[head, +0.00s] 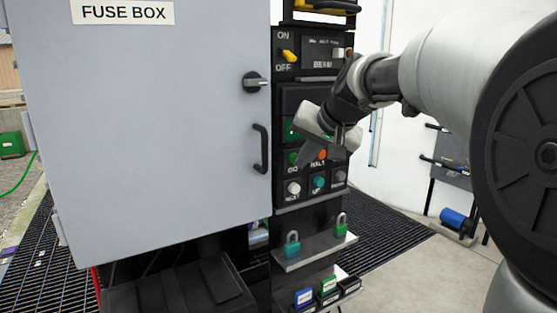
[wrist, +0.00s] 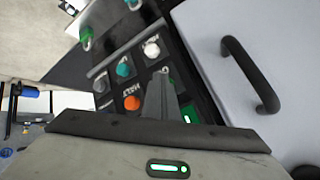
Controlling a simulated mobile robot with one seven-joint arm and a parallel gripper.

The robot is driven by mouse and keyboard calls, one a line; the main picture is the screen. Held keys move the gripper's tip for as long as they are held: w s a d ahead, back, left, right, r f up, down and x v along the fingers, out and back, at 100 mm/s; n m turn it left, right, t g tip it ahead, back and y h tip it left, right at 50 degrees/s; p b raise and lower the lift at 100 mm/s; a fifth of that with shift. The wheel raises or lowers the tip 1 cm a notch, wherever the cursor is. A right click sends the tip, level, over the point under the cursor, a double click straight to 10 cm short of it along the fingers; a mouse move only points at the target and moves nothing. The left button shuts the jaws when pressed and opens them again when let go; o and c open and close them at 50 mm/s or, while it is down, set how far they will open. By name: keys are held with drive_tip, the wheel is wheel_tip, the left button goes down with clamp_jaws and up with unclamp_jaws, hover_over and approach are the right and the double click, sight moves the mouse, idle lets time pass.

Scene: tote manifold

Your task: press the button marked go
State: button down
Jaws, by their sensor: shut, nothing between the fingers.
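The go button (head: 293,158) is a round green button on the black control panel (head: 284,177), with a "GO" label under it. My gripper (head: 302,166) is shut and empty, its fingertips pointing down and left in front of the panel, close beside the go button. In the wrist view the shut fingers (wrist: 161,76) reach over the panel and hide most of the go button. I cannot tell whether the fingertips touch it.
The orange halt button (head: 322,154) is just right of go. White (head: 293,188), teal (head: 318,183) and grey (head: 340,177) buttons sit below. The grey fuse box door (head: 150,130) with its black handle (head: 261,149) stands left. A shelf with padlocks (head: 315,250) is underneath.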

idle(0.5)
drive_tip(key=shift+s+d+b, duration=0.4)
drive_tip(key=shift+s+b, duration=0.1)
drive_tip(key=shift+s, duration=0.35)
drive_tip(key=s, duration=0.1)
drive_tip(key=s+d+b, duration=0.1)
drive_tip(key=s, duration=0.1)
drive_tip(key=s+d+b, duration=0.1)
drive_tip(key=shift+s+d, duration=0.1)
drive_tip(key=shift+s, duration=0.15)
idle(0.3)
drive_tip(key=s+f+n+g+h+p, duration=0.1)
drive_tip(key=s+f, duration=0.5)
drive_tip(key=s, duration=0.6)
drive_tip(key=s+f+n+g+h+p, duration=0.1)
drive_tip(key=s+f, duration=0.4)
drive_tip(key=s, duration=0.7)
drive_tip(key=n+h+p, duration=0.1)
drive_tip(key=p, duration=0.1)
drive_tip(key=shift+s+d+f+g+p, duration=0.15)
drive_tip(key=shift+s+f+g+p, duration=0.15)
drive_tip(key=shift+f+p, duration=0.1)
